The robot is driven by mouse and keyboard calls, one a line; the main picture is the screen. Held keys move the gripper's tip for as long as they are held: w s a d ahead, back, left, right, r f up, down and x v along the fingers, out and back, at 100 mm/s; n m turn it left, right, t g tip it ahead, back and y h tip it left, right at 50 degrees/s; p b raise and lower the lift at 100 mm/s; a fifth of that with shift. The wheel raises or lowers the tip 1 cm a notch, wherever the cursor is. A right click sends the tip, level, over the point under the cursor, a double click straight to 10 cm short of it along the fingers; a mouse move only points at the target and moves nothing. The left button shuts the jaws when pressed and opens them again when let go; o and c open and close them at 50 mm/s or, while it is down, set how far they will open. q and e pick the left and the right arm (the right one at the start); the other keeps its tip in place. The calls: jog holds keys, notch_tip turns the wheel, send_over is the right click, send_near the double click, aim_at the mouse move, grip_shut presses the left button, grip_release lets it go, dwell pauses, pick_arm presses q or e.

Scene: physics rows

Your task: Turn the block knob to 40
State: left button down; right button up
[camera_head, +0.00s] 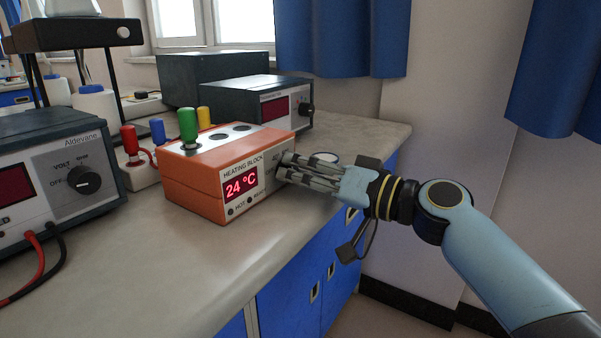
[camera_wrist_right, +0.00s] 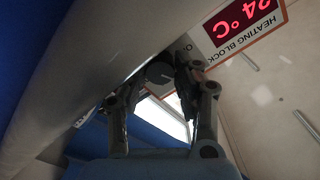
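The orange heating block (camera_head: 195,180) stands on the bench, its front display (camera_head: 241,184) reading 24 °C. A green-capped tube stands upright in its top. My right gripper (camera_head: 284,169) is at the right part of its front panel, with the fingers pointing at the panel and covering most of the knob there. In the right wrist view the round dark knob (camera_wrist_right: 160,72) sits between the two fingertips (camera_wrist_right: 161,82), which are apart on either side of it. I cannot tell whether they touch it. The knob's pointer cannot be read. My left gripper is out of view.
A power supply (camera_head: 55,175) with a VOLT knob and red and black leads stands at the left. Another instrument (camera_head: 258,100) stands behind the block. Red, blue and yellow capped things stand around the block. The bench front (camera_head: 200,270) is clear.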

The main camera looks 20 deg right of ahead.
jog(key=o, duration=0.4)
jog(key=shift+s+d, duration=0.2)
jog(key=shift+s, duration=0.05)
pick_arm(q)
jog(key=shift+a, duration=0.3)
pick_arm(e)
jog(key=v, duration=1.1)
jog(key=shift+s+d, duration=0.15)
jog(key=shift+d, duration=0.05)
